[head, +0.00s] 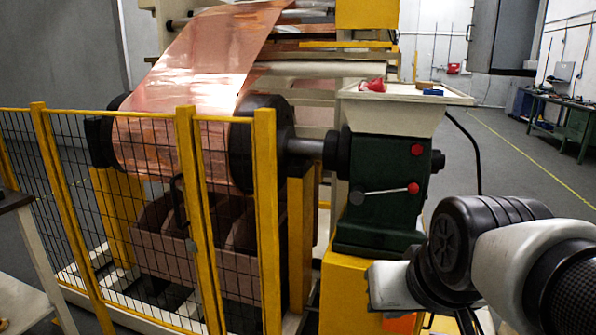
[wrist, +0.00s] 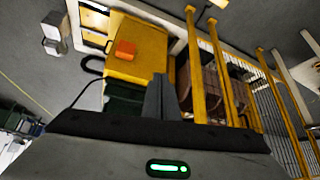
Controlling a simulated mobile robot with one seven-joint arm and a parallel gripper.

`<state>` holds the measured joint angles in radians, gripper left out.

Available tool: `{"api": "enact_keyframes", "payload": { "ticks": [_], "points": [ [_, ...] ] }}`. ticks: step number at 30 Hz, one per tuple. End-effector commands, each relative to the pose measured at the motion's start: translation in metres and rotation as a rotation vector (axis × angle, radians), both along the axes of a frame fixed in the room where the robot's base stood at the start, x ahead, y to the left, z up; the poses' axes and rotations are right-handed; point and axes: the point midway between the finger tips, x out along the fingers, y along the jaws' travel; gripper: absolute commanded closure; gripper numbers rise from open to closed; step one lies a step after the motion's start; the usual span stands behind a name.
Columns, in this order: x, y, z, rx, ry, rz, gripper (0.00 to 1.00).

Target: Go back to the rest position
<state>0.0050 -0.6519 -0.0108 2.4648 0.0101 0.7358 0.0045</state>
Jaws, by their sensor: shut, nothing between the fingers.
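My gripper (wrist: 160,90) shows in the wrist view as dark grey fingers close together above the dark palm edge. It is shut and empty. Behind it are a yellow block with an orange part (wrist: 124,49) and a dark green housing. In the head view my arm comes in from the lower right, with a white and black joint in front of the machine's yellow base. I cannot make out the fingertips there.
A yellow mesh fence (head: 187,220) stands before the copper foil roll (head: 150,145). A green machine housing (head: 382,195) carries a tray (head: 425,93) with a red and a blue item. Open floor lies to the right, before a green workbench (head: 560,120).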

Motion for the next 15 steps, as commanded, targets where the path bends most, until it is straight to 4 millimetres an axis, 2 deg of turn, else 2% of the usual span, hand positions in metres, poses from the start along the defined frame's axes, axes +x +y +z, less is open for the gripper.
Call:
{"api": "enact_keyframes", "payload": {
  "ticks": [1, 4, 5, 6, 11, 15],
  "points": [
    [-0.019, 0.002, -0.003, -0.008, 0.030, 0.009, 1.00],
    [-0.056, 0.003, -0.012, -0.022, 0.106, 0.024, 1.00],
    [-0.051, 0.003, 0.010, -0.021, 0.104, 0.023, 1.00],
    [-0.050, 0.003, 0.020, -0.020, 0.103, 0.022, 1.00],
    [-0.049, 0.003, 0.059, -0.019, 0.103, 0.022, 1.00],
    [-0.049, 0.003, 0.102, -0.018, 0.102, 0.021, 1.00]
  ]
}}
